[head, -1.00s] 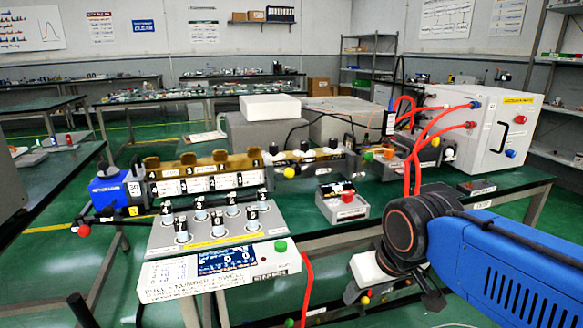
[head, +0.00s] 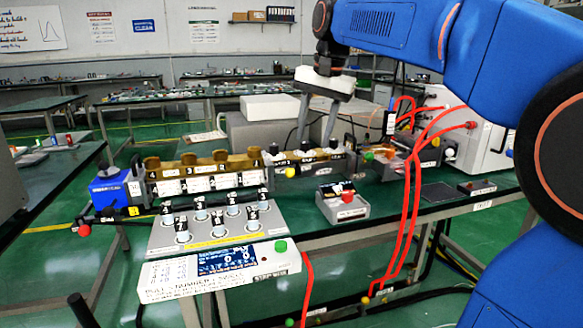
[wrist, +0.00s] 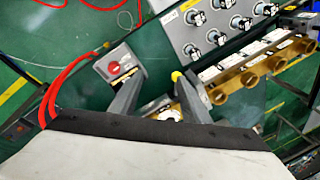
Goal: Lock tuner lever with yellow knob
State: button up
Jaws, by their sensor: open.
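My gripper (head: 316,134) is open and points down above the bench, over the tuner section with its several white-topped knobs. A yellow knob (head: 290,172) sits on the near side of that tuner section, right of the brass waveguide. In the wrist view my open gripper (wrist: 158,84) has nothing visibly held between its fingers. There a yellow knob (wrist: 176,76) shows right by the tip of the right finger, and I cannot tell whether they touch. The lever itself is mostly hidden or too small to make out.
The brass waveguide (head: 205,170) lies left of the tuner, behind a grey panel of upright numbered knobs (head: 165,238). A small box with a red button (head: 347,197) stands in front.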

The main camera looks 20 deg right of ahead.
jog(key=w+r+m, duration=0.2)
jog(key=w+r, duration=0.2)
jog(key=w, duration=0.4)
jog(key=shift+g, duration=0.4)
jog(key=a+f, duration=0.1)
jog(key=f, duration=0.4)
jog(key=w+f, duration=0.1)
jog(key=f, duration=0.5)
jog(key=w+a+f, duration=0.1)
jog(key=f, duration=0.5)
jog(key=shift+a, duration=0.35)
grip_shut()
